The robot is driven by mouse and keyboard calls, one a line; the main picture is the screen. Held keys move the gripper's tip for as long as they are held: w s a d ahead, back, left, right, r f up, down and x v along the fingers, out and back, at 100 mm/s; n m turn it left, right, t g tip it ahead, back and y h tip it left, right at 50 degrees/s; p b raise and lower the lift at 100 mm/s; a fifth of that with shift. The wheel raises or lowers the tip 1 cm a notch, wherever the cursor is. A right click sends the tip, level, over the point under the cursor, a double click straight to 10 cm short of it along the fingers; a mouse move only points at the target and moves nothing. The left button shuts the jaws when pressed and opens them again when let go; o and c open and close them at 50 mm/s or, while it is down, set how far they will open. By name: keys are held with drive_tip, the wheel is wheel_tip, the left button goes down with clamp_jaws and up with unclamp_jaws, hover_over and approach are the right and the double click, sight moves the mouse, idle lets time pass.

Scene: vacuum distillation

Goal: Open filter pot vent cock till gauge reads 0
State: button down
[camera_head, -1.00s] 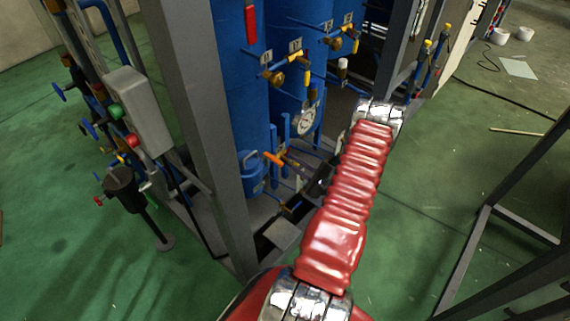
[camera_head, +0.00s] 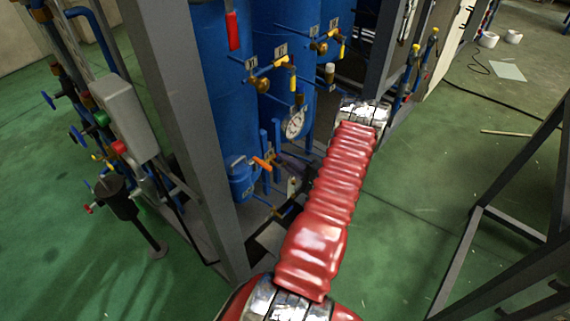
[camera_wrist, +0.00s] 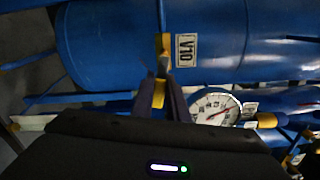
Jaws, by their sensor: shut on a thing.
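In the wrist view my gripper (camera_wrist: 161,88) is shut on a yellow valve handle (camera_wrist: 159,95), whose yellow part shows between the dark fingers. A tag reading V10 (camera_wrist: 187,50) sits beside it on a blue vessel (camera_wrist: 110,42). The round white gauge (camera_wrist: 217,106) is just right of the fingers; its reading is too small to tell. In the head view the gauge (camera_head: 294,122) is on the blue vessels, above a small blue pot (camera_head: 241,183) and an orange handle (camera_head: 261,162). My gripper's tips are dark and unclear there, partly hidden by my red arm.
Other tagged valves (camera_head: 285,61) and pipes crowd the vessels. A grey frame post (camera_head: 185,120) stands left of them, with a control box (camera_head: 125,118) beyond it. Another dark frame (camera_head: 510,232) is at right. Green floor (camera_head: 405,215) is open between.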

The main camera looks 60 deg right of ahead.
drive_tip(key=shift+w+a+r+n, duration=0.1)
drive_tip(key=shift+a+r+n, duration=0.1)
drive_tip(key=shift+n, duration=0.6)
drive_tip(key=shift+f, duration=0.1)
drive_tip(key=c, duration=2.1)
unclamp_jaws()
drive_tip(key=o, duration=0.4)
drive_tip(key=shift+d, duration=0.1)
drive_tip(key=v, duration=1.4)
drive_tip(key=shift+d, duration=0.1)
